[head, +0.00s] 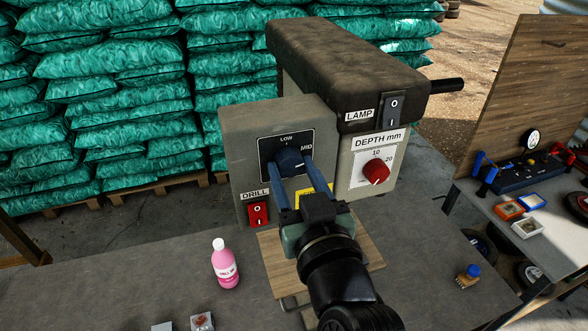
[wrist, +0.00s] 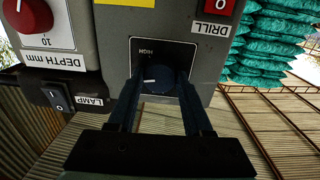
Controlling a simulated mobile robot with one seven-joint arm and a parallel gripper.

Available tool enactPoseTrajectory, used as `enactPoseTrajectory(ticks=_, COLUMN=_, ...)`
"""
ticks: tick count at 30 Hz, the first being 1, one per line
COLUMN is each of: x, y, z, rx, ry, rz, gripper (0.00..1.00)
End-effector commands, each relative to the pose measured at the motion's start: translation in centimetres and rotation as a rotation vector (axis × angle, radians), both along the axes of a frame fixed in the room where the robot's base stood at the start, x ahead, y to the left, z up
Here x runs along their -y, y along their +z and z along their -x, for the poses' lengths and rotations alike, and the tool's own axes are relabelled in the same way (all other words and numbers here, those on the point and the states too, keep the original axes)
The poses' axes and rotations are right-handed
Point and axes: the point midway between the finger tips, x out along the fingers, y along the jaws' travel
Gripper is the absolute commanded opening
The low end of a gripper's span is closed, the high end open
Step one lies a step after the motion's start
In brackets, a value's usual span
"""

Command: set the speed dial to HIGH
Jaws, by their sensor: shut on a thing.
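The speed dial (head: 291,161) is a dark blue knob on a black panel on the front of the grey drill machine. LOW shows above it and MID at its upper right in the head view. HIGH shows on the panel in the wrist view, where the picture is upside down. The dial (wrist: 157,83) has a white mark pointing left there, towards the MID side. My gripper (head: 290,165) has its two blue fingers on either side of the dial, shut on it. The fingers partly hide the panel and dial.
A red DRILL switch (head: 258,213) is at lower left, and a red depth knob (head: 376,173) and LAMP switch (head: 392,109) are at right. A pink bottle (head: 226,264) stands on the bench, left of my arm.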

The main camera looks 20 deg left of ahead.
Motion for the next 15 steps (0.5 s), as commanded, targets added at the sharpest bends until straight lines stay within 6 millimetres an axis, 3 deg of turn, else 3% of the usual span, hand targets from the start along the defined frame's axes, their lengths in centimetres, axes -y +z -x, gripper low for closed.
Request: enactPoseTrajectory(ticks=15, x=0.02, y=0.24, z=0.01, rx=-0.268, ry=-0.002, rz=-0.394, gripper=0.0)
